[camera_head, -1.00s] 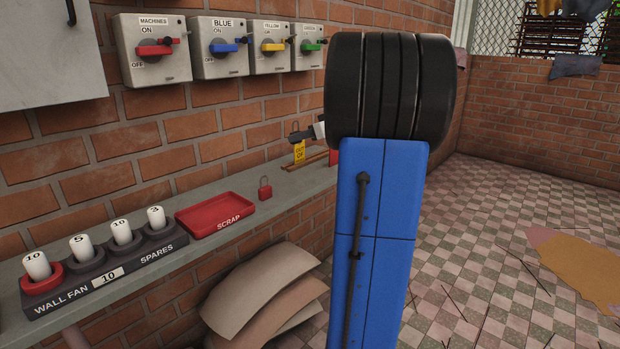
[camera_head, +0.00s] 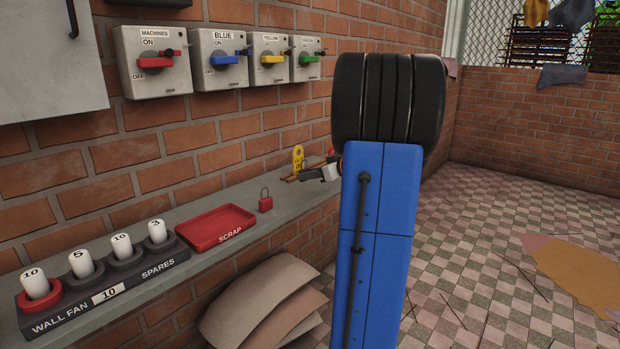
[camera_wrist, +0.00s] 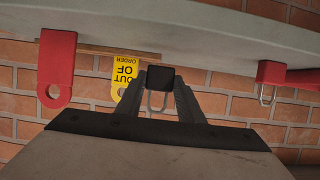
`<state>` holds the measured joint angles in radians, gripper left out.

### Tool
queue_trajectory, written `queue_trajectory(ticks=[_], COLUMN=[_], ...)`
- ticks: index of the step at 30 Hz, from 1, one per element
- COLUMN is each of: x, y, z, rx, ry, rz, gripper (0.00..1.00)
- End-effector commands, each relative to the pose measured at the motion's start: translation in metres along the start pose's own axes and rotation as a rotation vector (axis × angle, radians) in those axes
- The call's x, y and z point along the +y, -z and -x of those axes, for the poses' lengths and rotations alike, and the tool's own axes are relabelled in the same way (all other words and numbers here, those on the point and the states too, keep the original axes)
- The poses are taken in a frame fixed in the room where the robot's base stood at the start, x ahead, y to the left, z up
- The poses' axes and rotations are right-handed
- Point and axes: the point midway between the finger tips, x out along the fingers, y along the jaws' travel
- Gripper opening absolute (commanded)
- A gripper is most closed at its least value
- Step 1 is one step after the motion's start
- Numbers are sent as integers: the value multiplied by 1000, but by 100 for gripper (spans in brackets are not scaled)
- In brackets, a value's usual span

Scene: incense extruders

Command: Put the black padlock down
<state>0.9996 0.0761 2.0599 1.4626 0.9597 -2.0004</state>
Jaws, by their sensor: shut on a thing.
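The black padlock (camera_wrist: 160,77) is between my fingertips in the wrist view, with its metal shackle (camera_wrist: 157,103) pointing down in that picture. My gripper (camera_wrist: 163,84) is shut on its body. In the head view my gripper (camera_head: 313,174) is low over the far part of the grey shelf (camera_head: 228,195), partly hidden by my blue arm. I cannot make out the padlock there, nor whether it touches the shelf.
A yellow "OUT OF ORDER" tag (camera_wrist: 125,72) and a red tag (camera_wrist: 57,68) are close by. A red padlock (camera_head: 265,201) stands beside the red scrap tray (camera_head: 216,228). A spares holder (camera_head: 104,290) is nearer. Labelled switches (camera_head: 156,62) hang on the brick wall above.

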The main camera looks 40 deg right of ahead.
Motion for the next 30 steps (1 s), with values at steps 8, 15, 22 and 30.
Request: queue_trajectory(ticks=[8, 15, 22, 30], x=[0, 0, 0, 0], y=[-8, -12, -18, -20], z=[-4, -5, -7, -8], rx=[0, 0, 0, 0], ry=[0, 0, 0, 0], rz=[1, -1, 0, 0], gripper=[9, 9, 9, 51])
